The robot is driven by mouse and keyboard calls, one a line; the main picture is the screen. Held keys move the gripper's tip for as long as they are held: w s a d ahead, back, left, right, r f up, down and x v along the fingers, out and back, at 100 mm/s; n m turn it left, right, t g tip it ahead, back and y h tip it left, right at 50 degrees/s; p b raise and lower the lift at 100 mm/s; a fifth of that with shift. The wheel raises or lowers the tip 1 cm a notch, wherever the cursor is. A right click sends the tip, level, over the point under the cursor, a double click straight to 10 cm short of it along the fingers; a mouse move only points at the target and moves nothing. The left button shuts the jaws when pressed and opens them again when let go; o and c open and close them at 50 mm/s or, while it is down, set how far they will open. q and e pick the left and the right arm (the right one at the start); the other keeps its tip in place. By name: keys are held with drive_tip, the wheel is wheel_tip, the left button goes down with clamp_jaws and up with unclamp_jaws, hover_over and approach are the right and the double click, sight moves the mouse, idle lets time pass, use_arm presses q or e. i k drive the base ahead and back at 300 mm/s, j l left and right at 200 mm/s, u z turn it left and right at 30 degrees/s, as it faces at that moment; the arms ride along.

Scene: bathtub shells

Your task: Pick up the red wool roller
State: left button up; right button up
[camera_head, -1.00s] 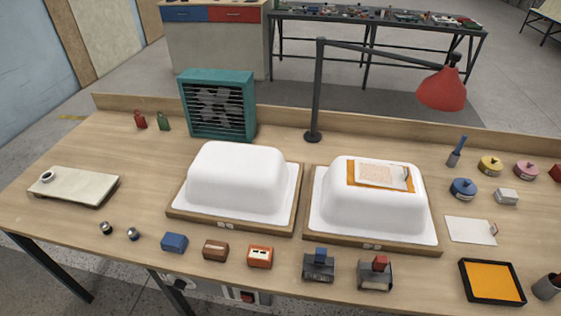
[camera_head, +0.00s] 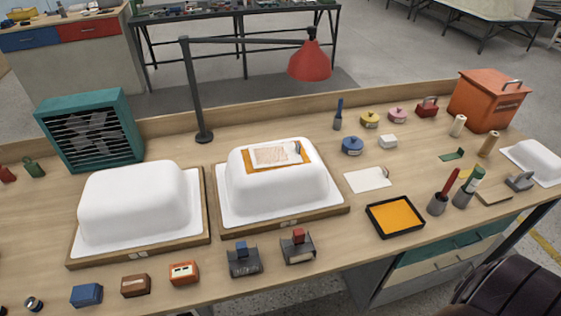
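Neither of my grippers shows in this view. A small dark tool with a red block on top (camera_head: 298,246) stands upright near the front edge of the table, below the right white tub. Its lower front has a pale strip. A similar dark tool with a blue block on top (camera_head: 243,260) stands just left of it, apart from it. A red-handled stick (camera_head: 450,183) stands in a grey cup (camera_head: 437,206) at the right. I cannot tell for certain which red item is the wool roller.
Two white tub shells (camera_head: 137,203) (camera_head: 275,190) sit on wooden boards. A black tray with orange inside (camera_head: 395,217) lies right of them. A red lamp (camera_head: 310,63) overhangs the back. An orange box (camera_head: 487,98) stands back right. A dark rounded form (camera_head: 510,290) fills the bottom-right corner.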

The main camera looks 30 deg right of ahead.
sight(298, 242)
drive_tip(key=l+z, duration=0.15)
drive_tip(key=z, duration=0.8)
